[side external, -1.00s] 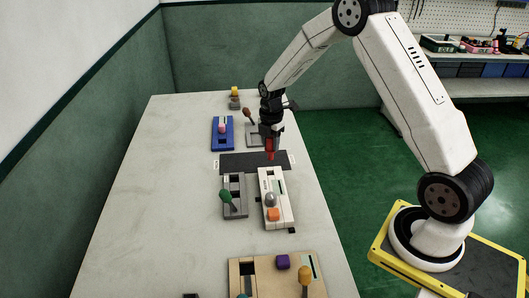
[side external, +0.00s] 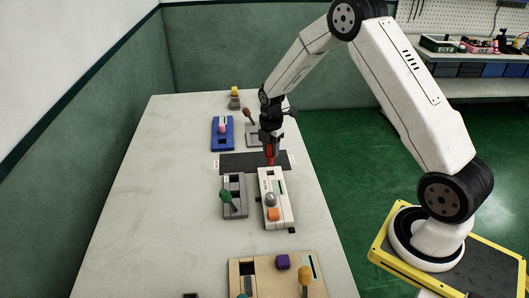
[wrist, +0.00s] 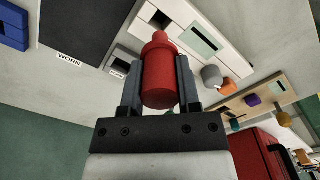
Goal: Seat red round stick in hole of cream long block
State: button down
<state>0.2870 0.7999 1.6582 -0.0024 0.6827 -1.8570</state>
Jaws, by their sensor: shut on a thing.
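My gripper (side external: 269,145) is shut on the red round stick (side external: 270,156) and holds it upright above the far end of the cream long block. The stick also shows between the two fingers in the wrist view (wrist: 160,75). The cream long block (side external: 283,220) lies on the table; a grey round piece and an orange piece sit on its near half. In the wrist view the cream block (wrist: 215,20) lies beyond the stick, with a dark square hole (wrist: 160,20) near its end. The stick appears apart from the block; the exact gap is hard to tell.
A grey block with a green stick (side external: 228,199) stands left of the cream block. A dark mat (side external: 235,162) lies behind them. A blue block (side external: 214,140) is farther back, and a tan board (side external: 245,288) is at the front. The table's left side is clear.

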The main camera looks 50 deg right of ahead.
aim_at(271, 163)
jog(key=shift+f, duration=1.7)
jog(key=shift+f, duration=1.7)
dwell(1.5)
jog(key=shift+c, duration=1.2)
grip_release()
jog(key=shift+r, duration=0.1)
jog(key=shift+r, duration=3.85)
